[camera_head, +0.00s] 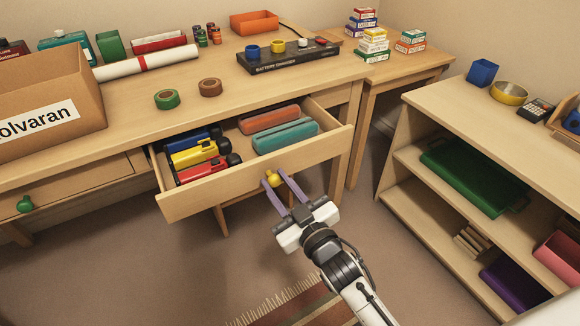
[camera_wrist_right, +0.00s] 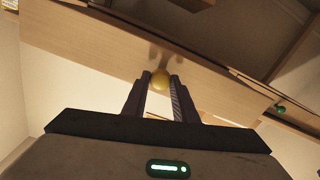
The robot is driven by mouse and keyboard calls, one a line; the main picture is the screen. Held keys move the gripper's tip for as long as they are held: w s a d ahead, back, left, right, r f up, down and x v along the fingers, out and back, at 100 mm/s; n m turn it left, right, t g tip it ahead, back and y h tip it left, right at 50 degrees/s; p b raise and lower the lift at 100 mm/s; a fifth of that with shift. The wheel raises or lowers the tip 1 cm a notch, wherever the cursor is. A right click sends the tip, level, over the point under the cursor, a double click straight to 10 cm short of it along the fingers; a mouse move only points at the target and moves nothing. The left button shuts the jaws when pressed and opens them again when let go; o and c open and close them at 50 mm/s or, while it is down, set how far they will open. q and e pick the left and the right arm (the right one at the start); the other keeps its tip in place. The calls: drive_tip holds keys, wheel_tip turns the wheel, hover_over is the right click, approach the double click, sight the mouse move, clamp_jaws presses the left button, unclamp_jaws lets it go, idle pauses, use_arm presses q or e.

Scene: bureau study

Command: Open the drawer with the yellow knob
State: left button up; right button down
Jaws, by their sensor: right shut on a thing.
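The drawer (camera_head: 190,200) with the yellow knob is pulled out from the desk, and its contents show from above. The yellow knob (camera_head: 272,179) is on its front panel; it also shows in the right wrist view (camera_wrist_right: 160,79). My right gripper (camera_head: 273,181) is shut on the yellow knob, with one finger on each side of it. Inside the drawer lie blue, yellow and red tool-like items (camera_head: 194,153) at the left, and an orange case (camera_head: 270,119) and a teal case (camera_head: 285,136) at the right. My left gripper is not in view.
A closed drawer with a green knob (camera_head: 25,204) is at the left. A cardboard box (camera_head: 88,88), tape rolls (camera_head: 210,87) and a battery charger (camera_head: 290,61) stand on the desk. A shelf unit (camera_head: 440,101) stands at the right. The floor before the drawer is open, with a rug (camera_head: 300,306).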

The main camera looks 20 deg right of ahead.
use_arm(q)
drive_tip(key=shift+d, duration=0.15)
use_arm(e)
drive_tip(key=shift+s, duration=0.35)
drive_tip(key=c, duration=1.4)
unclamp_jaws()
drive_tip(key=shift+c, duration=0.2)
drive_tip(key=shift+d, duration=0.1)
use_arm(q)
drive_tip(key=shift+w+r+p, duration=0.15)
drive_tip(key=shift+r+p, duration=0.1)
drive_tip(key=shift+p, duration=0.55)
use_arm(e)
drive_tip(key=s+d, duration=0.1)
drive_tip(key=s, duration=0.9)
drive_tip(key=shift+d, duration=0.25)
drive_tip(key=shift+s, duration=0.1)
